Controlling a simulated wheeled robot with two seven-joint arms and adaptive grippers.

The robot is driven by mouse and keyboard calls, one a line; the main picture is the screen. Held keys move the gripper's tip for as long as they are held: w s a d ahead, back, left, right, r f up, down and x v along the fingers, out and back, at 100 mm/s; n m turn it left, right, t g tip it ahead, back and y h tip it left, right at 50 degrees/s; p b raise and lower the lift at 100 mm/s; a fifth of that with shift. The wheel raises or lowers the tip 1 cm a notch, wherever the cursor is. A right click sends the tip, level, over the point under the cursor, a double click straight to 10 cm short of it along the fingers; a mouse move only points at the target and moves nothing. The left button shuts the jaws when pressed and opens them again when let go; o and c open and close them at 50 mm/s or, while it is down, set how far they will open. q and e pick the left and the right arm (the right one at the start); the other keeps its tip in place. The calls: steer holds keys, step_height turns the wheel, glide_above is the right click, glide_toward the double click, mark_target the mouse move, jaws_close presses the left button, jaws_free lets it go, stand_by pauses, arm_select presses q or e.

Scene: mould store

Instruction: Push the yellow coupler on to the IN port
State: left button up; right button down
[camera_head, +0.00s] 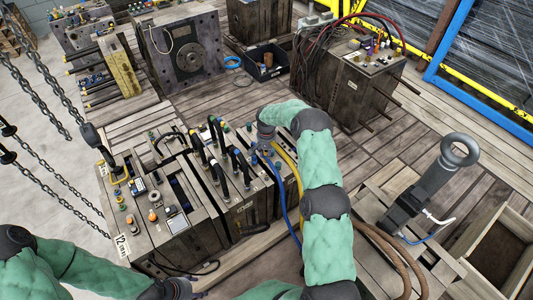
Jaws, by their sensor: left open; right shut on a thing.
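My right gripper (265,141), at the end of the arm in green sleeving, points down over the right side of the mould block in the middle. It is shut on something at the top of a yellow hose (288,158). The coupler itself is mostly hidden by the gripper, so I cannot tell whether it touches a port. A blue hose (279,196) hangs down beside the yellow one. The mould block (252,208) carries several black hoses on its top. I cannot make out the IN port's label.
A block with a "12" label (123,246) stands to the left, with small fittings on top. Chains (45,75) hang at far left.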

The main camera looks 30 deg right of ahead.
steer(key=b, duration=0.7)
glide_above(267, 176)
steer(key=shift+w+f, duration=0.15)
steer(key=shift+f, duration=4.65)
steer(key=shift+f+b, duration=0.4)
steer(key=shift+f, duration=0.2)
steer(key=shift+f+b, duration=0.15)
steer(key=shift+b, duration=0.3)
steer(key=shift+f+b, duration=1.1)
steer(key=shift+f, duration=0.15)
steer(key=c, duration=0.9)
jaws_free()
